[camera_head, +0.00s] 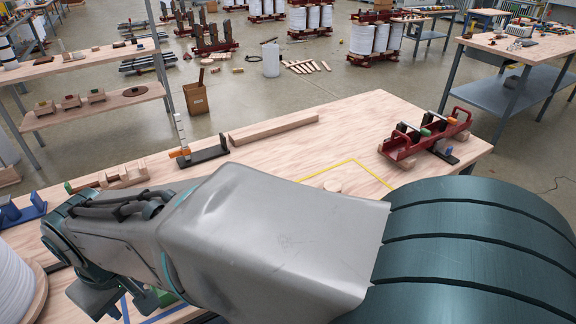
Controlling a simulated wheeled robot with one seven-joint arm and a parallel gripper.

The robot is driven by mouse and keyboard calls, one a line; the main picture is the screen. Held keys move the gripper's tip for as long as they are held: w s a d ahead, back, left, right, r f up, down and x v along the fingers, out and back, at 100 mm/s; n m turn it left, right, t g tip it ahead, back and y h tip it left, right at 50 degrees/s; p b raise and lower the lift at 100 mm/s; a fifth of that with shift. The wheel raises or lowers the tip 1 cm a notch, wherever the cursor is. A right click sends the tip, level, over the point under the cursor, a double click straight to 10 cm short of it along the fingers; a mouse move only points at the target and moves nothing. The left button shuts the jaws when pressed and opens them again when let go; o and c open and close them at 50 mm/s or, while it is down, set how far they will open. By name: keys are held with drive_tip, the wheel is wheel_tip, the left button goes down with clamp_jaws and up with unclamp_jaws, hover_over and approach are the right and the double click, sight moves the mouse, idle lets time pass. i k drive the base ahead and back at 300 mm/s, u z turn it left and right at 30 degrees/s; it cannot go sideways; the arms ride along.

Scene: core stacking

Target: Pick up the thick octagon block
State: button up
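My arm crosses the front of the picture and hides much of the wooden table (350,115). Its teal end, with what may be my gripper (98,298), is at the lower left above the table. I cannot make out the fingertips or whether they hold anything. No other block is clearly octagonal. A green piece (166,297) shows beneath the arm's end.
A long wooden beam (273,129) lies at the table's back edge. Beside it is a black stand with an orange part (203,153). A red tray (428,137) holds parts at the right. Wooden pieces (120,177) and a blue holder (20,212) sit at the left.

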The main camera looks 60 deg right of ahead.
sight(333, 185)
drive_tip(key=z, duration=4.2)
drive_tip(key=i, duration=1.95)
drive_tip(key=u, duration=3.15)
